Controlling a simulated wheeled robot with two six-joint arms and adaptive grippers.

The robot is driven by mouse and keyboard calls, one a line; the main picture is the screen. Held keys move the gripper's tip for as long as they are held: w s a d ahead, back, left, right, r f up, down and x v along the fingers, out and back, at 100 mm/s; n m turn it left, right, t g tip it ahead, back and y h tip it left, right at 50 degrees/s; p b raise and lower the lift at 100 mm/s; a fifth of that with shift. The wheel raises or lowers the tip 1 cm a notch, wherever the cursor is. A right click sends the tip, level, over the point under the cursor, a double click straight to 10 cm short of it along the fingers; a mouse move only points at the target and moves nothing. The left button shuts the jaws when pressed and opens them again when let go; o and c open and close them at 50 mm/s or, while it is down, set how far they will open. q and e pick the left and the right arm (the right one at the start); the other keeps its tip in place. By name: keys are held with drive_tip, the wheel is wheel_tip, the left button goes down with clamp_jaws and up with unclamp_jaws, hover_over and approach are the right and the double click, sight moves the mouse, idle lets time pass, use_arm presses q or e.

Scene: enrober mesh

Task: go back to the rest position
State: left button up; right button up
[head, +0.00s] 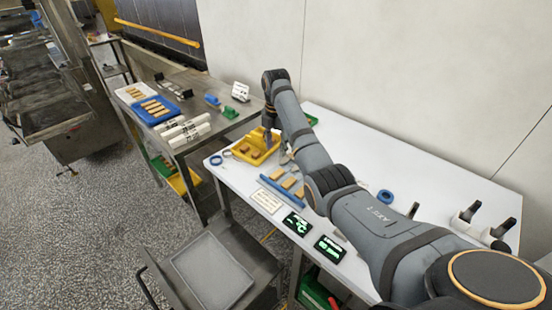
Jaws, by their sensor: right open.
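My right arm (315,165) comes in from the lower right and reaches over the white table (420,165). Its gripper (268,138) points down at the yellow tray (240,150) near the table's left end, and the fingertips are small and partly hidden, so I cannot tell whether they touch anything. It is open. The yellow tray has tan bars in it. A blue tray (283,191) with several tan bars lies in front of it, partly behind my arm. My left gripper is not in view.
A steel table (185,105) at the left holds a blue tray (142,112) of bars and white rolls (186,132). A steel cart (183,285) stands in front. Two dark displays (297,223) sit at the white table's front edge. A blue tape roll (385,196) lies right of my arm.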

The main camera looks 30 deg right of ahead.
drive_tip(key=shift+r, duration=0.25)
